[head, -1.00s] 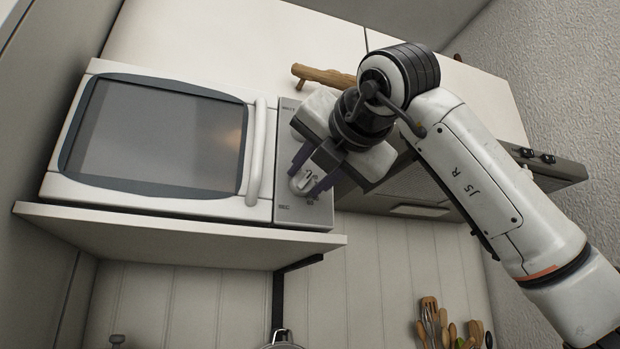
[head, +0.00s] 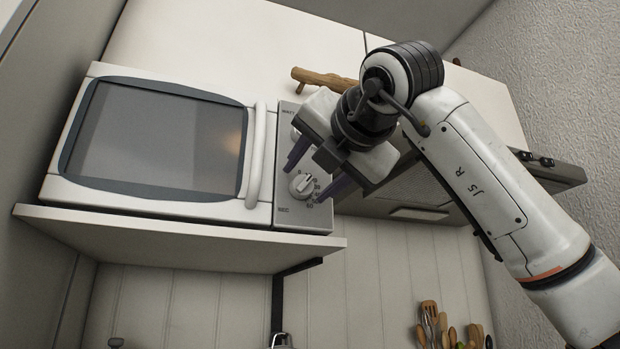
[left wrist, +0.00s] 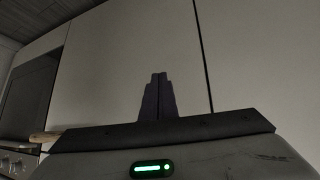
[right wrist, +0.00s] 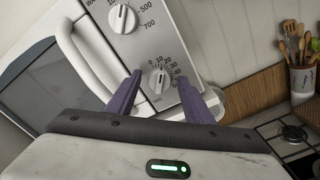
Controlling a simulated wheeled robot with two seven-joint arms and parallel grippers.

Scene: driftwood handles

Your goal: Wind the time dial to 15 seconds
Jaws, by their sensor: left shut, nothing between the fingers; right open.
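The time dial (head: 302,186) is the lower round knob on the microwave's grey panel, marked SEC. It also shows in the right wrist view (right wrist: 159,81), with numbers from 0 to 60 around it. Its raised ridge points toward the low numbers; the exact reading is too small to tell. My right gripper (head: 303,187) is open in front of the panel, its fingers apart on either side of the dial in the picture, with nothing held. In the right wrist view the fingertips (right wrist: 160,77) frame the dial. My left gripper (left wrist: 158,76) is shut and empty, facing pale cupboard doors.
The microwave (head: 68,190) stands on a white shelf (head: 180,237). Its door handle (head: 257,150) is just left of the panel. A second knob (right wrist: 122,18) with a watt scale sits above the dial. An extractor hood (head: 560,170) is to the right; utensils (right wrist: 300,45) stand below.

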